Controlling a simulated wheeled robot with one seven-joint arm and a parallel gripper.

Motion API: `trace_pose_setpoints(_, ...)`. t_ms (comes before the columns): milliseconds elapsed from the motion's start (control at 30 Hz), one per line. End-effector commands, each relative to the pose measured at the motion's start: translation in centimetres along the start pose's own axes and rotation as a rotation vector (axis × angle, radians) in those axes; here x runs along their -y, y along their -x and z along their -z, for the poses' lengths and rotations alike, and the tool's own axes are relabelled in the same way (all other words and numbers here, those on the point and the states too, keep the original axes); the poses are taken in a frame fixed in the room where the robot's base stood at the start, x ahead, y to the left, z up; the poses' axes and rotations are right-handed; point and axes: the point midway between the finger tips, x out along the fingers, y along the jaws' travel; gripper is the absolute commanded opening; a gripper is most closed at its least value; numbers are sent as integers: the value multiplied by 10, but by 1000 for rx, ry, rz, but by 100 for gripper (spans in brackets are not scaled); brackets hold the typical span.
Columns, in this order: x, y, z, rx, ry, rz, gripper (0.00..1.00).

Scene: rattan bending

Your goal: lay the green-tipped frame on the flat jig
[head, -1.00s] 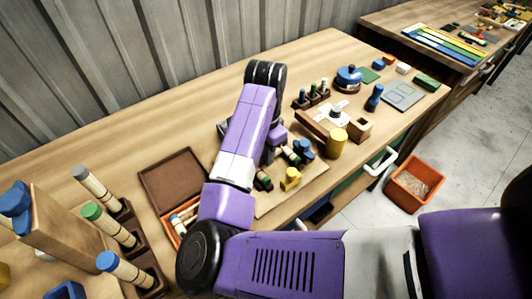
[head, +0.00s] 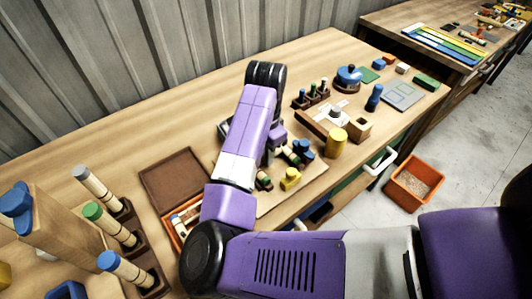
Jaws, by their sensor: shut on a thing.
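The board with clamps that looks like the flat jig (head: 297,204) lies on the bench at centre, partly behind my arm. A yellow clamp (head: 290,178) and a blue clamp (head: 303,147) stand on it. Dark green-banded rod pieces (head: 264,180) show there beside my arm; I cannot tell whether they belong to the green-tipped frame. A pale rod with a green tip (head: 105,222) stands tilted in a dark holder at the left, between a grey-tipped and a blue-tipped rod. My arm hides my gripper's fingers and anything between them.
A brown open tray (head: 180,176) lies left of my arm, with an orange box (head: 184,222) below it. A yellow cylinder (head: 337,143), a wooden block fixture (head: 318,122) and a small peg rack (head: 311,100) stand right of the board. Bench behind the tray is clear.

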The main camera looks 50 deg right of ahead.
Motion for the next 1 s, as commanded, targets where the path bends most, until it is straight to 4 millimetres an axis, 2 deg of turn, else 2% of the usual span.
trace_pose_setpoints(167,0,-3,0,-1,1,0,0)
trace_pose_setpoints(200,0,-3,0,0,1,0,25)
trace_pose_setpoints(300,0,-3,0,0,0,0,43)
trace_pose_setpoints(667,0,0,0,0,0,0,43)
trace_pose_setpoints(1000,0,30,0,-2,0,0,43)
